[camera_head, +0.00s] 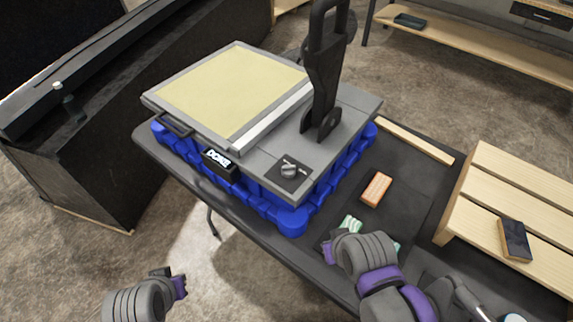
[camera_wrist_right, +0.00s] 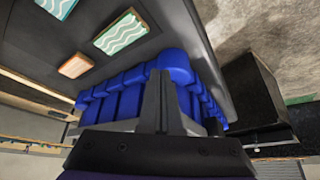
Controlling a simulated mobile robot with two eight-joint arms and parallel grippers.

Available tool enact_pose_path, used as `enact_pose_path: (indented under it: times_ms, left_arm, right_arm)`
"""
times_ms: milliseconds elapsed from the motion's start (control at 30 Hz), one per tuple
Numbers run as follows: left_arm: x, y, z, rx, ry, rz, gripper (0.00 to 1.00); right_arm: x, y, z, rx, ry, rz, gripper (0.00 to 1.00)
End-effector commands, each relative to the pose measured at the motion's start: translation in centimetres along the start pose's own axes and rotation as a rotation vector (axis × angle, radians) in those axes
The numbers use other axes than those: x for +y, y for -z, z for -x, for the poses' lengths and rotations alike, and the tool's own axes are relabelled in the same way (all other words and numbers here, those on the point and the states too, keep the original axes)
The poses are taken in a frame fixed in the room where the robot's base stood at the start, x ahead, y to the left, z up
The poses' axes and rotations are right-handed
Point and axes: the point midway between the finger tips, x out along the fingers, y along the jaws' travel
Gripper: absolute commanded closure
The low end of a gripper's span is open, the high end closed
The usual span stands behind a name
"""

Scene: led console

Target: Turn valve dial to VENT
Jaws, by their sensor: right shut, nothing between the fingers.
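The grey console (camera_head: 345,110) sits on a blue ribbed base (camera_head: 290,220) on a dark table. Its valve dial (camera_head: 290,170) is a small light knob on a black plate near the front right corner; the white label lettering around it is too small to read. My right gripper (camera_head: 328,250) is shut and empty, in front of and below the dial, apart from it. In the right wrist view its fingers (camera_wrist_right: 160,105) are together before the blue base; the dial is not visible there. My left gripper (camera_head: 181,284) is at the lower left, away from the console; its jaw opening is unclear.
A tall black lever (camera_head: 325,75) stands on the console behind the dial. An orange-edged block (camera_head: 377,188) and a green patterned block (camera_head: 350,224) lie on the table near my right gripper. A slatted wooden rack (camera_head: 520,190) with a dark device (camera_head: 514,239) is at the right.

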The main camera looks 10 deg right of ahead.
Motion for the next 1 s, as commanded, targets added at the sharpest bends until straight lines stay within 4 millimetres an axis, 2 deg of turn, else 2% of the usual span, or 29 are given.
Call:
enact_pose_path:
  times_ms: [367,400,467,567,667,833,1000]
  left_arm:
    - [0.0,0.0,0.0,0.000,0.000,0.000,1.00]
    - [0.0,0.0,0.0,0.000,0.000,0.000,1.00]
    - [0.0,0.0,0.0,0.000,0.000,0.000,1.00]
    - [0.0,0.1,0.1,0.001,0.000,0.000,1.00]
    - [0.0,0.2,0.2,0.002,0.000,0.000,1.00]
    - [0.0,0.6,0.6,0.005,0.000,0.000,1.00]
    - [0.0,0.9,0.9,0.008,0.000,0.000,1.00]
  right_arm:
    - [0.0,0.0,0.0,0.000,0.000,0.000,1.00]
    - [0.0,0.0,0.0,0.000,0.000,0.000,0.98]
    - [0.0,0.1,0.0,-0.001,0.000,0.000,0.87]
    - [-0.1,1.4,0.5,-0.018,0.002,-0.005,0.69]
    - [-0.5,4.4,1.6,-0.064,0.006,-0.016,0.51]
    - [-1.6,12.0,3.6,-0.190,0.009,-0.049,0.22]
    - [-2.9,18.8,4.6,-0.322,-0.001,-0.082,0.22]
